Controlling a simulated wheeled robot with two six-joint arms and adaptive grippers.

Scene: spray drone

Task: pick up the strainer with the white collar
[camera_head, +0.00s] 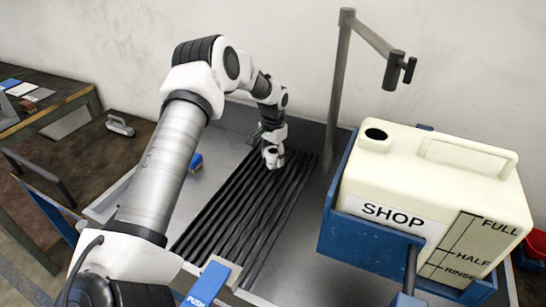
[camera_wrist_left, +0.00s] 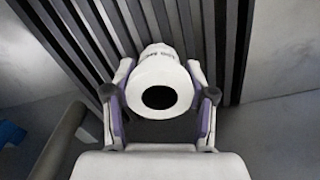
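The strainer with the white collar (camera_wrist_left: 146,82) stands between the two fingers of my left gripper in the left wrist view. Its round collar has a dark opening, and small lettering shows on its far side. My left gripper (camera_wrist_left: 160,100) is open around it, one finger on each side, with only narrow gaps; I cannot tell if either finger touches. In the head view the white strainer (camera_head: 273,158) shows small at my left gripper (camera_head: 270,142), low over the slatted rack. My right gripper is out of view.
The dark slatted rack (camera_head: 230,215) lies in a grey metal tray. A large cream SHOP tank (camera_head: 430,180) in a blue holder stands at the right, below a grey post (camera_head: 341,80). A blue PUSH part (camera_head: 208,284) is at the front.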

